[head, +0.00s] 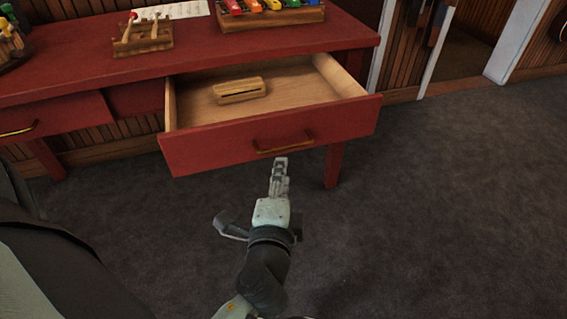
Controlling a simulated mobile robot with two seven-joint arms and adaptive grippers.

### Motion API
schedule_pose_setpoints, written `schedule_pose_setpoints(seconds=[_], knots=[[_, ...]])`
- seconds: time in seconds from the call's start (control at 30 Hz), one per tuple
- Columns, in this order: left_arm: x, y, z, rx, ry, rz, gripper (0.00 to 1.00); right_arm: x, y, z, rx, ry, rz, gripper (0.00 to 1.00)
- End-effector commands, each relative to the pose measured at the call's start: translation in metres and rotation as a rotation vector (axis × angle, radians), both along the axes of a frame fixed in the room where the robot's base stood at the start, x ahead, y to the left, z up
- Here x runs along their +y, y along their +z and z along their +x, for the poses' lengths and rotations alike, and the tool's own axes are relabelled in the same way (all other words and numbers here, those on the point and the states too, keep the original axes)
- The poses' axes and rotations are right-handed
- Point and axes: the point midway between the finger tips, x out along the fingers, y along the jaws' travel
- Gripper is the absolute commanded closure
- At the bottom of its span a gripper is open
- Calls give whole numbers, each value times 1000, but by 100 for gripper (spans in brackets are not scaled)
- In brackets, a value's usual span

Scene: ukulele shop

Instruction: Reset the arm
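My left gripper (280,163) is in front of the open drawer (250,140), just below its brass handle (284,142) in the picture. I see a gap between the fingertips and the handle and no contact. The fingers show narrow, almost edge-on, so I cannot tell whether they are open or shut. No object shows in them. A wooden block with a slot (239,91) lies inside the drawer. My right gripper is not in view.
The red table (200,55) carries a wooden rack with mallets (142,36), a colourful xylophone (270,12) and a paper sheet (172,11). A second drawer (50,116) at left is shut. The grey carpet (450,200) at right is clear.

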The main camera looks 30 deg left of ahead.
Motion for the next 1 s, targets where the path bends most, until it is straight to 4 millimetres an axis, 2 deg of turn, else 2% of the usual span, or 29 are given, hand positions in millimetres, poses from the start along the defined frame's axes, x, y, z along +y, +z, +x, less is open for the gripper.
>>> schedule_pose_setpoints(seconds=[0.13, 0.67, 0.77, 0.83, 1.0], knots=[[-3, 1, -6, 0, 1, 0, 69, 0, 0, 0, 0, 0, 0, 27], [-2, -1, -6, 5, 3, -9, 69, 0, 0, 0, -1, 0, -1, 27], [5, -23, -8, 41, 27, -78, 69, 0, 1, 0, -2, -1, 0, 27], [14, -54, -11, 97, 68, -182, 69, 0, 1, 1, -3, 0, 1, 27], [38, -159, -39, 298, 261, -553, 69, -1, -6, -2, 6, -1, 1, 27]])
